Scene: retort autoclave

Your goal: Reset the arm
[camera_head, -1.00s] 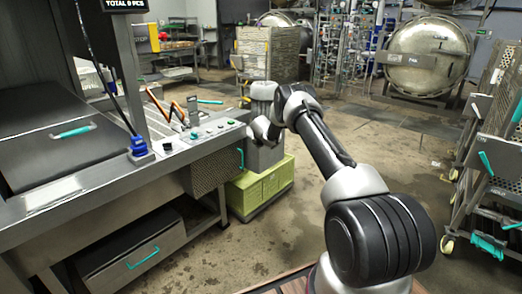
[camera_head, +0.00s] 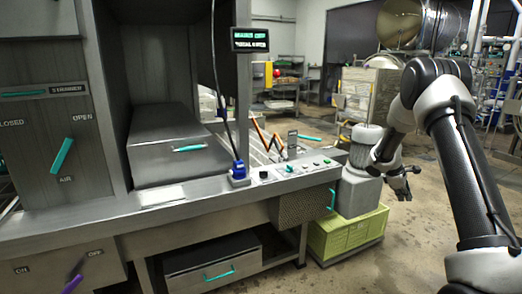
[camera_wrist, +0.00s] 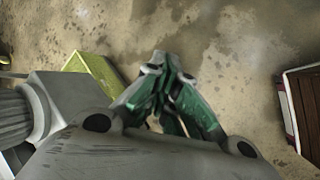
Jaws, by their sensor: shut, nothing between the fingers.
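My gripper (camera_head: 404,188) is at the end of my arm on the right of the head view, small and dark, out over the floor. In the wrist view my gripper (camera_wrist: 165,68) shows green-and-grey fingers with their tips together, and they hold nothing. Below them is only stained concrete floor (camera_wrist: 205,40). My arm is bent, with its elbow high at the upper right of the head view.
A steel machine (camera_head: 150,200) with a lidded box, teal handles and a control panel fills the left. A yellow-green crate (camera_head: 345,235) stands on the floor near my gripper; the crate also shows in the wrist view (camera_wrist: 95,70). Shelves (camera_head: 275,85) stand behind. Floor right of the crate is open.

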